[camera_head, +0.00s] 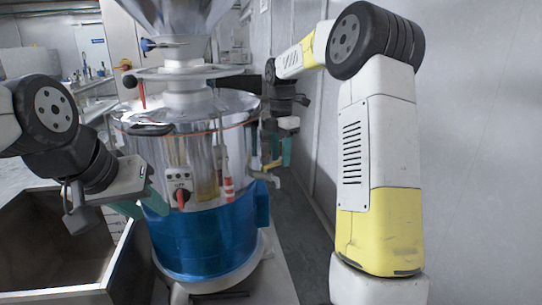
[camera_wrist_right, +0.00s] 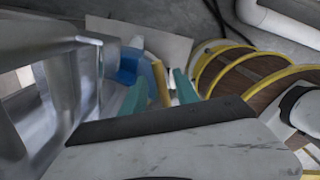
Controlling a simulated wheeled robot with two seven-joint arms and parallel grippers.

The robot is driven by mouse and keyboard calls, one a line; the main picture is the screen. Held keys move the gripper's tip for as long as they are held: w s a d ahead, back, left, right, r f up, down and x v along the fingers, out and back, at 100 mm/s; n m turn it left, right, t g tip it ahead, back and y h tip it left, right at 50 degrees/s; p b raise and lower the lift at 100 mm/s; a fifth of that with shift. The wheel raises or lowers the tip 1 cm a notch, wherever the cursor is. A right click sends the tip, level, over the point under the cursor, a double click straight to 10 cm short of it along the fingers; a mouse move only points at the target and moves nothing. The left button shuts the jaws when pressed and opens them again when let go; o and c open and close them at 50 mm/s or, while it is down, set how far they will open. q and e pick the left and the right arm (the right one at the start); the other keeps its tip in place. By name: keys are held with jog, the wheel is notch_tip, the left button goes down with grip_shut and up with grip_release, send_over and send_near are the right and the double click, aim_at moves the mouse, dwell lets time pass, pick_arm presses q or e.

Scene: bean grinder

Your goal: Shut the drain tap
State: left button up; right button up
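The drain tap (camera_head: 268,177) is on the right side of the grinder, low on its steel body, with a pale spout and a yellow handle (camera_head: 272,164). My right gripper (camera_head: 278,150) points down just above the handle. In the right wrist view the yellow handle (camera_wrist_right: 160,82) shows between the two teal fingers (camera_wrist_right: 160,92), which are apart; I cannot tell whether they touch it. The handle's lower part is hidden by the gripper body. My left gripper (camera_head: 140,206) is open and empty, in front of the grinder's left side.
The grinder (camera_head: 205,240) has a blue lower band and a red-knobbed control panel (camera_head: 180,185). An open steel bin (camera_head: 60,250) stands at the lower left. A wall (camera_head: 480,150) is close on the right. Yellow-ringed brown hardware (camera_wrist_right: 245,75) lies right of the right gripper.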

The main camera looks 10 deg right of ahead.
notch_tip(320, 180, up, 8)
jog(key=shift+f, duration=0.1)
dwell(0.6)
jog(key=shift+c, duration=0.5)
